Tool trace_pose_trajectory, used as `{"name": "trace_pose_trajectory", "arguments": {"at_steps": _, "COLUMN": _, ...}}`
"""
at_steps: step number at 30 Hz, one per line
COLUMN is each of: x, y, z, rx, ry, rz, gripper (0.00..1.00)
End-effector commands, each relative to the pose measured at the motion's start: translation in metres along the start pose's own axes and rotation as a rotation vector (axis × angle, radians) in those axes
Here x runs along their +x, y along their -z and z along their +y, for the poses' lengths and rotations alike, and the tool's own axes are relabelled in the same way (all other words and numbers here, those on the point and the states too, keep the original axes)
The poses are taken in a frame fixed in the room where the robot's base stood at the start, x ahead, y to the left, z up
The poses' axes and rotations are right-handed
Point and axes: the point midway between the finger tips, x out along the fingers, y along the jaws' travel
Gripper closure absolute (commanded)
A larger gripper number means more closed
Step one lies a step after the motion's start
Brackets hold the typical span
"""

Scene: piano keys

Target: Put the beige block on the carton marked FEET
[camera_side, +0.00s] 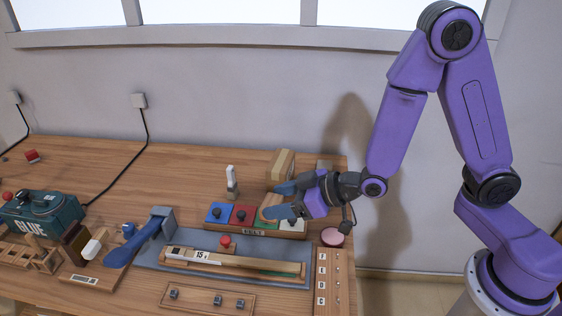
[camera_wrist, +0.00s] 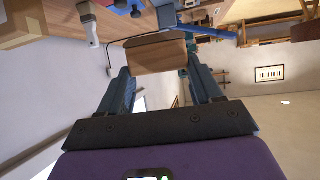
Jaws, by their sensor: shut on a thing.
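A beige wooden block (camera_side: 268,204) is held between the two blue-grey fingers of my gripper (camera_side: 274,200). In the wrist view the block (camera_wrist: 155,52) spans the gap between the fingertips (camera_wrist: 158,70), which are shut on it. In the side view it appears over the right part of a tray with blue, red and green sections; whether it touches the tray is unclear. The tray label (camera_side: 254,232) seems to read FELT. I cannot make out a carton marked FEET. A tan box-like block (camera_side: 282,164) stands behind my gripper, with no readable marking.
A white-topped upright tool (camera_side: 232,181) stands left of the tan block. A long labelled wooden piece (camera_side: 235,262) lies on a grey mat in front of the tray. A pink round thing (camera_side: 332,237) is at the right. The back middle of the table (camera_side: 165,170) is clear.

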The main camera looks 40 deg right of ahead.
Motion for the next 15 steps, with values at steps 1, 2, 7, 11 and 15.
{"name": "trace_pose_trajectory", "arguments": {"at_steps": 1, "x": -0.002, "y": 0.008, "z": 0.018, "rx": 0.012, "ry": -0.02, "rz": 0.006, "gripper": 0.66}}
{"name": "trace_pose_trajectory", "arguments": {"at_steps": 2, "x": -0.003, "y": 0.011, "z": 0.027, "rx": 0.015, "ry": -0.028, "rz": 0.005, "gripper": 0.66}}
{"name": "trace_pose_trajectory", "arguments": {"at_steps": 7, "x": -0.015, "y": 0.026, "z": 0.078, "rx": 0.037, "ry": -0.072, "rz": 0.005, "gripper": 0.66}}
{"name": "trace_pose_trajectory", "arguments": {"at_steps": 11, "x": -0.028, "y": 0.034, "z": 0.115, "rx": 0.055, "ry": -0.106, "rz": 0.004, "gripper": 0.66}}
{"name": "trace_pose_trajectory", "arguments": {"at_steps": 15, "x": -0.045, "y": 0.037, "z": 0.152, "rx": 0.076, "ry": -0.143, "rz": 0.003, "gripper": 0.66}}
